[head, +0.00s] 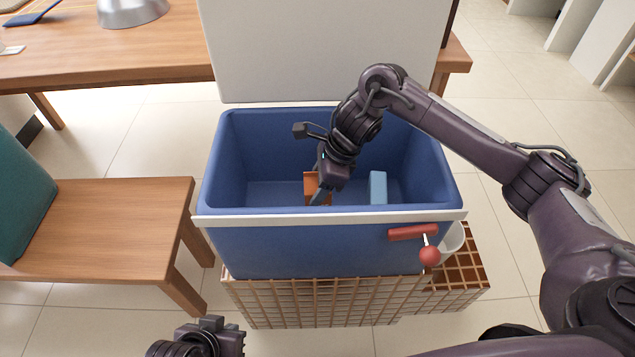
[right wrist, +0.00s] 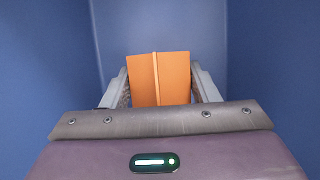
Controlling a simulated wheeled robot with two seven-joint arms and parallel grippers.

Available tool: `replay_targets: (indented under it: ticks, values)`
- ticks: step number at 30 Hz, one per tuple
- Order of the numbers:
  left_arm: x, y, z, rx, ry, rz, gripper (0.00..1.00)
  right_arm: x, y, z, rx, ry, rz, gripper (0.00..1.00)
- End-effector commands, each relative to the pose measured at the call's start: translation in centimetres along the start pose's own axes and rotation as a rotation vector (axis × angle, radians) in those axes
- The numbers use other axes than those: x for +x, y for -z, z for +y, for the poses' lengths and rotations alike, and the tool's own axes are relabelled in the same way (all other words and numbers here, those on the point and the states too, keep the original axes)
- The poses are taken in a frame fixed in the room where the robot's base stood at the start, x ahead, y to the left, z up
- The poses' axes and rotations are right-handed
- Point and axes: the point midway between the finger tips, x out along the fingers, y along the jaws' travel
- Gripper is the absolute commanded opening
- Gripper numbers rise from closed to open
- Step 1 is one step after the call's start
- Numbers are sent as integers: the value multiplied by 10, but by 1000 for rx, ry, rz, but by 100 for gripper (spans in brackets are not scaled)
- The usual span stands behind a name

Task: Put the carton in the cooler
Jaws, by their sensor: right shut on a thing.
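The blue cooler (head: 330,243) stands open in the middle of the head view, with its pale lid (head: 325,50) raised at the back. My right gripper (head: 319,192) reaches down inside it and is shut on an orange carton (head: 311,183). In the right wrist view the carton (right wrist: 158,78) sits between the two fingers, with blue cooler walls around it. Whether the carton touches the cooler floor I cannot tell. My left gripper (head: 222,335) is at the bottom edge of the head view, outside the cooler; its fingers are not clear.
A light blue block (head: 378,188) is inside the cooler, right of the carton. The cooler rests on a wooden lattice stand (head: 320,303), with a red-handled latch (head: 414,233) at its front. A wooden bench (head: 110,225) is at left and a table (head: 150,60) behind.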

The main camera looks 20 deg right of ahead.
Motion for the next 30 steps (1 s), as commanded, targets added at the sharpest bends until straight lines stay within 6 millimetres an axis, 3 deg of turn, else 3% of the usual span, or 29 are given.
replay_targets:
  ticks: [12, 13, 15, 19, 26, 30]
  values:
    - [1, 3, 4, 6, -8, 29, 0, 2, 0, -1, -1, 2, -3, 0]
    - [2, 3, 4, 6, -8, 29, 0, 2, 0, -1, -1, 2, -3, 56]
    - [2, 3, 4, 6, -8, 28, 0, 3, 1, -1, -1, 2, -2, 65]
    - [2, 3, 4, 6, -8, 28, 0, 3, 1, 0, 0, 1, -1, 80]
    - [2, 3, 4, 6, -8, 27, 0, 4, 2, 0, 0, -1, 2, 80]
    - [-1, 3, 3, 4, -7, 18, 0, -7, 2, 0, 0, 0, 1, 80]
